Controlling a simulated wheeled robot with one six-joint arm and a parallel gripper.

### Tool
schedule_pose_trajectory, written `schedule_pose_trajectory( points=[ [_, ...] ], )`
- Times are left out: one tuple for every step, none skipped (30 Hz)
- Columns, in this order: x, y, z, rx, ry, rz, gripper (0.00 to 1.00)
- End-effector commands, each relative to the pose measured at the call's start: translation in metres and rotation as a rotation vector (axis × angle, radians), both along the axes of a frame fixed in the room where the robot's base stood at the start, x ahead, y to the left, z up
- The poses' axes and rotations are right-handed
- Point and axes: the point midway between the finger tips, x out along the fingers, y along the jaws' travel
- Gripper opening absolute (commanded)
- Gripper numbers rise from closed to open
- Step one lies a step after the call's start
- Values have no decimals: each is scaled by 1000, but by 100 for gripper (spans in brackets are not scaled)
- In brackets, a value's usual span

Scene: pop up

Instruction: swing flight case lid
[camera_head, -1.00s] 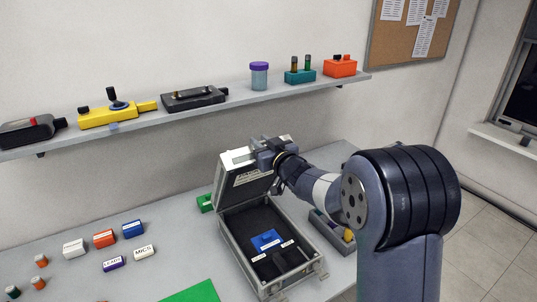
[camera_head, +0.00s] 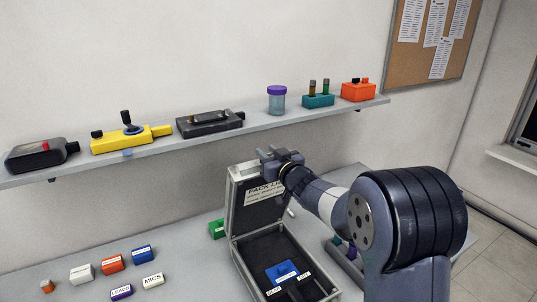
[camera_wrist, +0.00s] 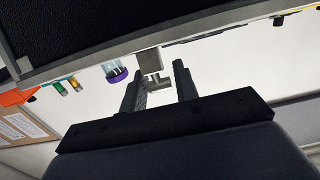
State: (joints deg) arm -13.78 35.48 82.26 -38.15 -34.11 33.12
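The silver flight case (camera_head: 240,262) stands on the table with its lid (camera_head: 236,208) raised to roughly upright. The lid's dark inside carries a white pack list label (camera_head: 265,190). My gripper (camera_head: 268,153) is at the lid's upper edge. In the wrist view my gripper (camera_wrist: 160,82) has its two fingers apart. The lid's edge (camera_wrist: 150,42) runs across above them, and a small metal latch (camera_wrist: 152,62) hangs between them near the left finger. I cannot tell whether a finger touches it. A blue block (camera_head: 283,273) lies inside the case.
A wall shelf (camera_head: 200,140) with several devices, a purple-capped jar (camera_head: 276,100) and an orange box (camera_head: 358,91) runs behind and above the lid. A green block (camera_head: 216,229) sits left of the case. Several labelled blocks stand farther left. A tray (camera_head: 345,262) stands to the right.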

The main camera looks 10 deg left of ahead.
Motion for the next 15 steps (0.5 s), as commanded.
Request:
schedule_pose_trajectory(
  points=[
    [0,0,-1,-1,1,0,33],
    [0,0,-1,-1,2,0,36],
    [0,0,-1,-1,2,0,39],
    [0,0,-1,-2,2,-1,41],
    [0,0,-1,-2,2,-1,44],
    [0,0,-1,-2,2,-1,44],
    [0,0,-2,-2,2,-1,44],
    [0,0,-2,-2,3,-1,44],
    [0,0,-2,-2,3,-1,44],
    [0,0,-2,-2,3,-1,44],
    [0,0,-2,-2,3,-1,44],
    [-1,-1,-2,-2,3,-1,44],
    [-1,-1,-2,-2,3,-1,44],
    [-2,-2,-2,-2,3,-1,44],
    [-4,-3,-2,-2,2,-2,44]
  ],
)
